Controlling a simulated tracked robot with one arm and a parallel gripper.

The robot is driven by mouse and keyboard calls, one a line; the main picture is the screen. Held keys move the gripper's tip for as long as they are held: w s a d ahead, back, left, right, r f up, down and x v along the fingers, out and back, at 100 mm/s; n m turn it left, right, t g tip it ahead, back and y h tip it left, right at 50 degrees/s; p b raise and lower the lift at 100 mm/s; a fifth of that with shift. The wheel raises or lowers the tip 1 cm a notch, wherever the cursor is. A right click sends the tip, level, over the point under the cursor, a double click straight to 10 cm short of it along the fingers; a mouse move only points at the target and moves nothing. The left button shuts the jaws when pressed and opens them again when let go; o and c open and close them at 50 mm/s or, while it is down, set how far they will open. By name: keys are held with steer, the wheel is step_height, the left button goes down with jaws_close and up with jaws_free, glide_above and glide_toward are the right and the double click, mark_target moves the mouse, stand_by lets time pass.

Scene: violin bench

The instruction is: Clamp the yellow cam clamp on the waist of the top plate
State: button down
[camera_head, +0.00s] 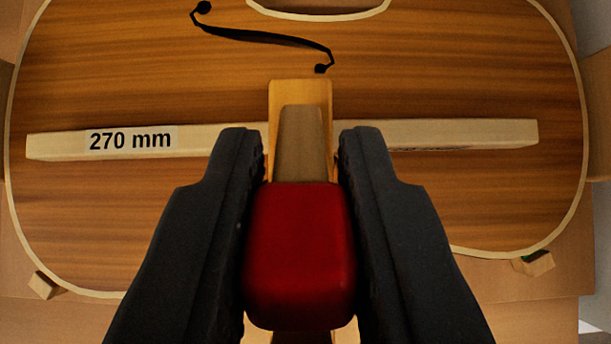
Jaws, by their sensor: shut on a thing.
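My gripper (303,160) is shut on a clamp. The clamp shows a red block (300,255) between the fingers and a yellow-orange wooden jaw (300,90) with a tan inner piece, reaching ahead of the fingertips. The top plate (150,60) is a broad striped brown wooden plate with a pale edge, lying beyond and under the gripper. One waist curve (318,15) shows at the top middle. The near middle edge is hidden behind my fingers and the clamp. The jaw overlaps the plate in view; I cannot tell whether it touches.
A pale wooden bar (460,133) labelled 270 mm lies across the plate, passing behind the clamp jaw. A dark f-hole (270,37) is near the top. Small wooden blocks sit at the plate's lower left (45,285) and lower right (535,263) edges.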

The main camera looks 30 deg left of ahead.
steer(key=shift+s+f+t+b, duration=0.15)
steer(key=shift+f+t+b, duration=0.05)
steer(key=shift+t+b, duration=0.1)
stand_by(0.4)
steer(key=c, duration=1.3)
jaws_free()
steer(key=shift+y, duration=0.3)
steer(key=p+v, duration=0.1)
steer(key=v, duration=1.2)
steer(key=shift+s+d+r, duration=0.15)
steer(key=shift+d+r, duration=0.05)
steer(key=shift+r, duration=0.1)
